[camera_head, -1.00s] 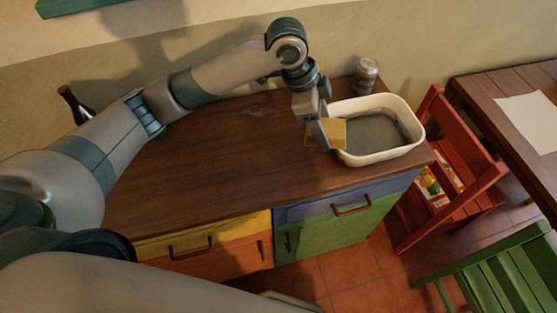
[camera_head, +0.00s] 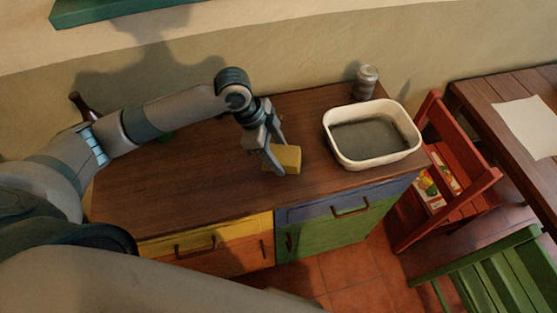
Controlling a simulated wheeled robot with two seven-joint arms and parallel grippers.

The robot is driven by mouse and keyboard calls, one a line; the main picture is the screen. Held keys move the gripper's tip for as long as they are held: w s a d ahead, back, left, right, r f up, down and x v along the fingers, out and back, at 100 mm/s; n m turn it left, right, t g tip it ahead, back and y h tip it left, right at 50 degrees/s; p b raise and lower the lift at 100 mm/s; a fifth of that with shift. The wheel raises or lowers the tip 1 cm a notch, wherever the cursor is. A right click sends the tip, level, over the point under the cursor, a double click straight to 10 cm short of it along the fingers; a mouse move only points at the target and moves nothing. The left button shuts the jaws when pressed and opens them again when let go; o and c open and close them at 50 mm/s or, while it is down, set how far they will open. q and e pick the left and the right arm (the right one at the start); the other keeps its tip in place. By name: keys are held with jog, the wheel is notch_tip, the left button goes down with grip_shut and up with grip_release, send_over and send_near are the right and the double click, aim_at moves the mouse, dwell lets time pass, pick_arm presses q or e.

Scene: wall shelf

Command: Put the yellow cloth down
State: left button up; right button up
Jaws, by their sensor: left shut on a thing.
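The yellow cloth (camera_head: 288,157) is a small folded block over the middle-right of the wooden counter top. My left gripper (camera_head: 281,168) points down and is shut on the cloth, with its fingers on either side. The cloth is at or just above the counter; I cannot tell whether it touches. Part of the cloth is hidden behind the near finger. My right gripper is not in view.
A white basin (camera_head: 372,160) with grey contents stands right of the cloth on the counter (camera_head: 190,200). A can (camera_head: 365,82) is behind it, and a dark bottle (camera_head: 82,106) is at the back left. The counter's front is clear. A red chair (camera_head: 450,180) stands right.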

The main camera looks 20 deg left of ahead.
pick_arm(q)
jog(key=shift+f+p, duration=0.35)
jog(key=shift+f, duration=0.2)
notch_tip(320, 180, down, 3)
jog(key=shift+r+p, duration=0.15)
jog(key=shift+p, duration=0.3)
jog(key=shift+f, duration=0.35)
jog(key=shift+s+f, duration=0.1)
